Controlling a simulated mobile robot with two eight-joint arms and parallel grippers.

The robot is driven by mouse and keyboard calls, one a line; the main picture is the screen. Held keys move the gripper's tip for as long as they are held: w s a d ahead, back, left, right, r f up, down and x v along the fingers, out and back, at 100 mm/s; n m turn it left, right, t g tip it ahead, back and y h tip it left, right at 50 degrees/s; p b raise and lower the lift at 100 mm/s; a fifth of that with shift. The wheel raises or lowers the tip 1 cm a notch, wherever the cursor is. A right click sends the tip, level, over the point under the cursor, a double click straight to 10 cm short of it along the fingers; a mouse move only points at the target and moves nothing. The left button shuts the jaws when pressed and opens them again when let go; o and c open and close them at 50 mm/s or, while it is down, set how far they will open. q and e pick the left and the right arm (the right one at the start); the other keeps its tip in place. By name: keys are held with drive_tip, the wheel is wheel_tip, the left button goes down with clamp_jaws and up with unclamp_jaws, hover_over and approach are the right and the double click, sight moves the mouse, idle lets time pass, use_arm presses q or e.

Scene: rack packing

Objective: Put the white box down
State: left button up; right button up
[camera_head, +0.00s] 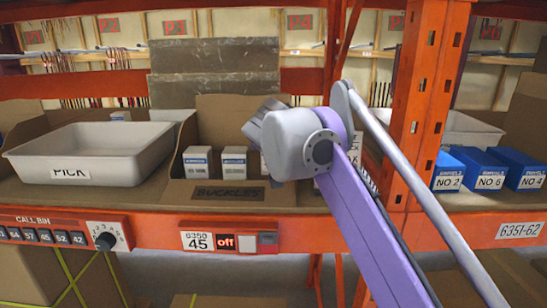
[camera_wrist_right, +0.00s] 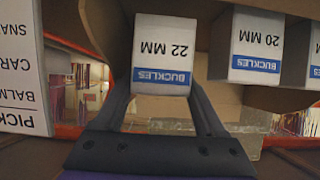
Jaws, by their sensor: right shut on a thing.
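In the right wrist view, which looks upside down, my right gripper (camera_wrist_right: 163,90) is shut on a white box (camera_wrist_right: 164,48) with a blue band, marked BUCKLES 22 MM. One finger is on each side of it. It faces the same way as its neighbours. I cannot tell whether its base touches the shelf. A similar 20 MM box (camera_wrist_right: 256,48) stands beside it, apart from the fingers. In the head view my right arm hides the gripper and most or all of the held box. Two white boxes (camera_head: 198,162) (camera_head: 233,162) stand in the BUCKLES bin (camera_head: 228,194). My left gripper is out of view.
A grey PICK tray (camera_head: 70,178) stands left of the bin. An orange rack post (camera_head: 425,90) rises to the right, with blue boxes (camera_head: 490,170) beyond it. Cardboard walls bound the bin. A white sign (camera_wrist_right: 22,70) is beside the gripper in the wrist view.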

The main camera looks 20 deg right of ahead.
drive_tip(key=shift+f, duration=0.95)
drive_tip(key=shift+s, duration=0.1)
drive_tip(key=shift+s+r, duration=0.15)
drive_tip(key=shift+s, duration=0.05)
drive_tip(key=shift+w, duration=0.15)
drive_tip(key=o, duration=1.3)
drive_tip(key=shift+w+f, duration=0.1)
drive_tip(key=shift+f, duration=0.15)
drive_tip(key=shift+c, duration=0.2)
drive_tip(key=shift+r, duration=0.1)
drive_tip(key=shift+s+r, duration=0.2)
drive_tip(key=v, duration=1.1)
drive_tip(key=shift+s+a+r+p, duration=0.1)
drive_tip(key=shift+s+p, duration=0.2)
drive_tip(key=shift+s, duration=0.05)
